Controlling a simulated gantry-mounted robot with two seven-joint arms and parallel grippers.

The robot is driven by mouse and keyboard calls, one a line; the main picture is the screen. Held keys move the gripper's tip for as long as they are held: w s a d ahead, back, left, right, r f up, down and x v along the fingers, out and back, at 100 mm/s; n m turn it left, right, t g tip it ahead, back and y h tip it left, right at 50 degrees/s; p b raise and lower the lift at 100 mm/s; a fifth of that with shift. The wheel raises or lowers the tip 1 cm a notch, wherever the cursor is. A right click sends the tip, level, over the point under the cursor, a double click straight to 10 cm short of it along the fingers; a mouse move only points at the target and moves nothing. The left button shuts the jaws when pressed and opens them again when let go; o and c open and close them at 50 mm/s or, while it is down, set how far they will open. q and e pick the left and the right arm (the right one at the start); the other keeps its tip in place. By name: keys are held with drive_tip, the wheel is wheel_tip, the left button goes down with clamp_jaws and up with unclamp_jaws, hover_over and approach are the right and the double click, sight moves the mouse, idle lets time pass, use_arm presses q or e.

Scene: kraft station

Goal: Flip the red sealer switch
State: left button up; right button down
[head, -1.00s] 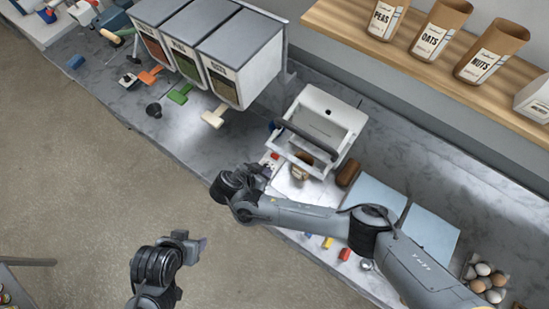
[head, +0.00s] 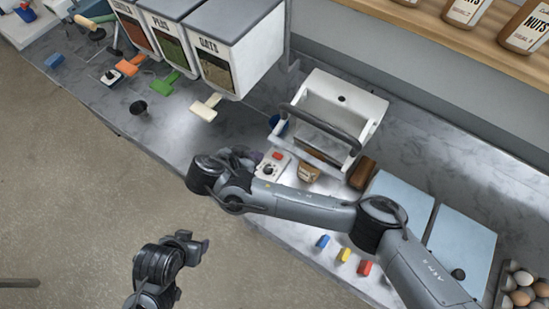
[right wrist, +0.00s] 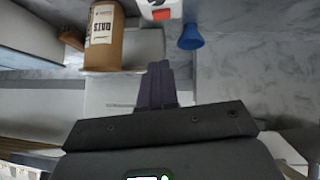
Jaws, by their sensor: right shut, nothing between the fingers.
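The red switch (head: 277,155) sits on a small white box (head: 268,168) on the bench, left of the white sealer (head: 345,100) with its dark curved handle. In the right wrist view the red switch (right wrist: 162,14) shows at the top edge, on the partly cut-off white box. My right gripper (head: 247,154) is just left of the box in the head view. In the right wrist view its fingers (right wrist: 157,83) are together and empty, apart from the switch in the picture. My left gripper (head: 196,244) hangs over the floor at lower left; its jaw opening is unclear.
Blue, yellow and red pieces lie near the bench's front edge, below my right arm. Dispensers (head: 235,45) stand at the back left.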

hover_over(280, 156)
drive_tip(key=s+a, duration=0.2)
drive_tip(key=a, duration=0.1)
drive_tip(key=f, duration=0.6)
drive_tip(key=shift+s+d+f, duration=0.15)
drive_tip(key=shift+s+f, duration=0.05)
drive_tip(key=shift+f, duration=0.05)
drive_tip(key=f, duration=0.3)
drive_tip(key=shift+w+d+p, duration=0.1)
drive_tip(key=shift+d+p, duration=0.2)
drive_tip(key=shift+d, duration=0.05)
drive_tip(key=shift+f, duration=0.75)
